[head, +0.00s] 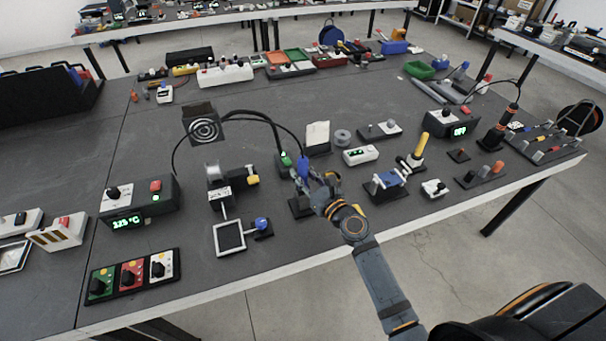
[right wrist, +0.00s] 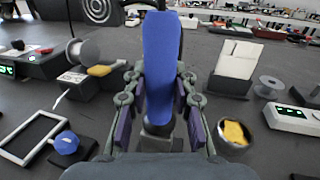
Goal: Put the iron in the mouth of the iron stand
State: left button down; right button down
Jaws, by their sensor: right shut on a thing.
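The iron has a blue handle (head: 303,167) and a dark cable. My right gripper (head: 312,188) is shut on it above the table, near the middle. In the right wrist view the blue handle (right wrist: 160,70) stands nearly upright between the two fingers. A dark base (head: 299,208), seemingly the iron stand, sits on the table just below the gripper. A dark round part (right wrist: 157,138) shows under the handle. The gripper and handle hide the tip and the stand's mouth, so I cannot tell whether they touch. My left gripper is not in view.
A round cup with yellow filling (right wrist: 233,135) stands close to the right finger. A reel holder (head: 218,180), a white-framed pad (head: 229,237) and a lit control box (head: 138,207) are to the left. A blue-topped fixture (head: 388,181) is to the right.

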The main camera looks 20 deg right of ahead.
jog(key=shift+f, duration=0.25)
jog(key=c, duration=1)
grip_release()
jog(key=shift+s+d+f, duration=0.1)
jog(key=shift+s+d, duration=0.05)
jog(key=shift+s, duration=0.25)
jog(key=v, duration=1.1)
jog(key=shift+s, duration=0.1)
notch_tip(320, 180, up, 10)
jog(key=p, duration=0.9)
